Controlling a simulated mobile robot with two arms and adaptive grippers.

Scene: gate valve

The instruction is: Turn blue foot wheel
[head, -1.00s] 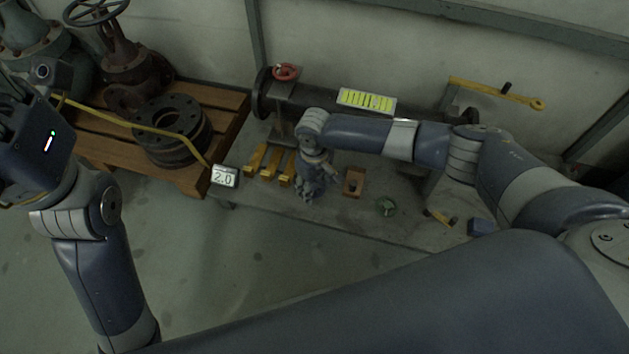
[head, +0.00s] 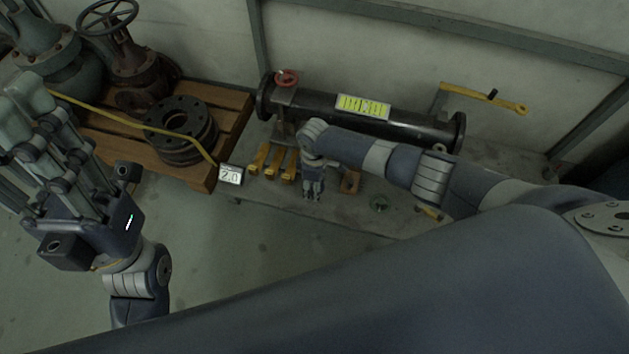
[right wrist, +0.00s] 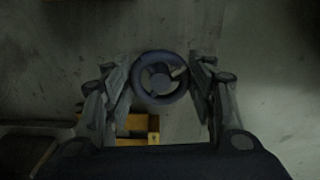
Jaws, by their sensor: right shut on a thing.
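The blue foot wheel (right wrist: 160,78) shows in the right wrist view as a dark blue ring with a hub and spokes, between my two fingers. My right gripper (right wrist: 158,85) is shut on it, one finger on each side of the rim. In the head view my right gripper (head: 312,190) points down at the bench, and I cannot make out the wheel beneath it. My left gripper (head: 35,105) is raised at the left edge, away from the bench, and its jaw opening is unclear.
A black pipe (head: 415,128) with a red handwheel (head: 287,77) lies behind my right gripper. Yellow blocks (head: 273,161) and a 2.0 sign (head: 231,175) stand left of it. A pallet (head: 215,172) holds rusty valves and flanges.

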